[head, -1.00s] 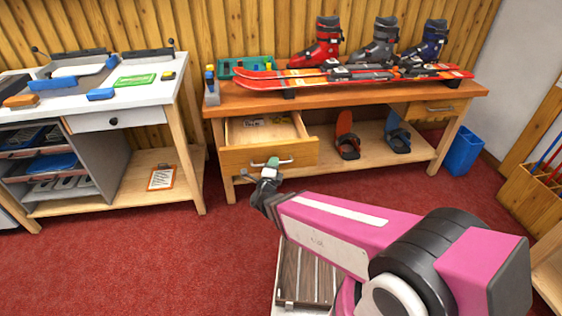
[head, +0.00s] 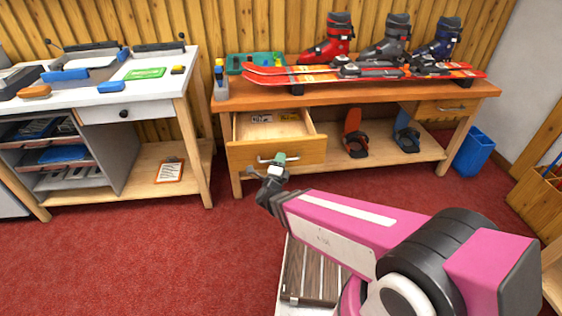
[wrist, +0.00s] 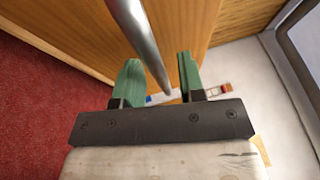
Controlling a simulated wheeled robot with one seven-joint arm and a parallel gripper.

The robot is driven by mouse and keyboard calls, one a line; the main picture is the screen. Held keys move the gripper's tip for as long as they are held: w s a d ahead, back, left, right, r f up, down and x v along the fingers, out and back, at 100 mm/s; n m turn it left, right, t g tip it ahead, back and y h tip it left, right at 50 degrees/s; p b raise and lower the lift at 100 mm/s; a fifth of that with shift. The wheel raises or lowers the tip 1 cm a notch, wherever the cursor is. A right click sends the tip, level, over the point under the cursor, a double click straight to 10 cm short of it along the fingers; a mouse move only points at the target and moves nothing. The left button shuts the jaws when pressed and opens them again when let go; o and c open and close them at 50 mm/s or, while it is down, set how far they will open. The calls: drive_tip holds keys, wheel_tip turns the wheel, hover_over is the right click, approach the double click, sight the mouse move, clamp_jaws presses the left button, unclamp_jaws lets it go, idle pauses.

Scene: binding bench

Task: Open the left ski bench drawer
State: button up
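The left ski bench drawer (head: 308,150) is pulled well out in the head view, with its inside visible and some small items at the back. Its metal bar handle (head: 291,162) is on the wooden front, and it also shows in the wrist view (wrist: 138,40). My gripper (head: 279,159) is at the handle. In the wrist view its green fingers (wrist: 158,65) are apart, with the bar running between them and visible gaps beside it. The ski bench (head: 355,93) bears red skis (head: 400,76) and several boots.
A white-topped workbench (head: 160,93) stands on the left. A blue bin (head: 474,152) is by the bench's right leg. Snowboard bindings (head: 353,135) sit on the lower shelf. Red carpet (head: 130,250) in front is clear on the left.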

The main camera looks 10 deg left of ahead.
drive_tip(key=v, duration=1)
drive_tip(key=shift+s, duration=0.15)
drive_tip(key=shift+d, duration=0.1)
